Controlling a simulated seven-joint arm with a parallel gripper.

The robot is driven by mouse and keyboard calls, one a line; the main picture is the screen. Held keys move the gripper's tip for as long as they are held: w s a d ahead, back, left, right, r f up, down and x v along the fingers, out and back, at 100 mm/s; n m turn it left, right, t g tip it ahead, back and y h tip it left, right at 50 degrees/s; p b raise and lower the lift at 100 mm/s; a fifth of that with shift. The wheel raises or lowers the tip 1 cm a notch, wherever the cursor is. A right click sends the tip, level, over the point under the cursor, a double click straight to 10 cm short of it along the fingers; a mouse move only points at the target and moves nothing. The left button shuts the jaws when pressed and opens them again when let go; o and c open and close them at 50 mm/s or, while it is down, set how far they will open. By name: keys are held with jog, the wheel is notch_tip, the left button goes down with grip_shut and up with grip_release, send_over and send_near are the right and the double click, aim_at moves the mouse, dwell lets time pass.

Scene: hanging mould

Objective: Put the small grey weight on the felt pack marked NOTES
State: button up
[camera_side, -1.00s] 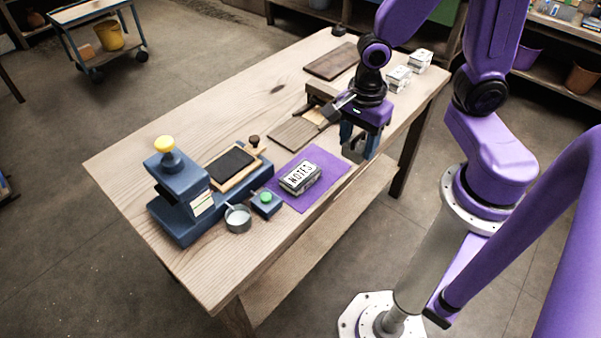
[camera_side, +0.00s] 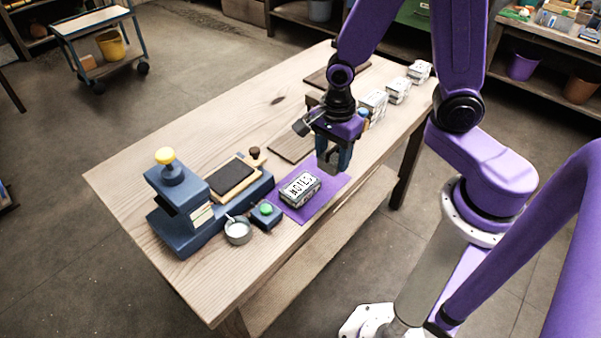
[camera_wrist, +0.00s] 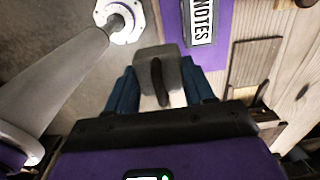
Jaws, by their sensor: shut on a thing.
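My gripper (camera_side: 331,158) is shut on the small grey weight (camera_side: 327,163) and holds it above the table, just beyond and to the right of the felt pack. In the wrist view the weight (camera_wrist: 176,66), with a dark handle, sits between the blue fingers of my gripper (camera_wrist: 160,88). The felt pack marked NOTES (camera_side: 300,189) lies on a purple mat (camera_side: 328,195), its label facing up. The wrist view shows part of this pack (camera_wrist: 201,22) ahead of the weight and to its right, apart from it.
A blue press with a yellow knob (camera_side: 178,205) stands left of the mat. A small metal cup (camera_side: 238,231) and a block with a green button (camera_side: 266,213) sit between them. Several other white packs (camera_side: 398,90) line the far right. The table's front left is clear.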

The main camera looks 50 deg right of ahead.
jog(key=w+f, duration=0.2)
jog(key=w+a+f, duration=0.1)
jog(key=w+f, duration=0.3)
jog(key=w, duration=0.1)
jog(key=shift+w+a+f, duration=0.1)
jog(key=shift+a+f, duration=0.15)
jog(key=shift+f, duration=0.1)
jog(key=shift+w+f, duration=0.15)
jog(key=shift+f, duration=0.8)
jog(key=shift+w+f, duration=0.15)
jog(key=shift+f, duration=0.75)
jog(key=shift+f, duration=0.1)
jog(key=o, duration=1.2)
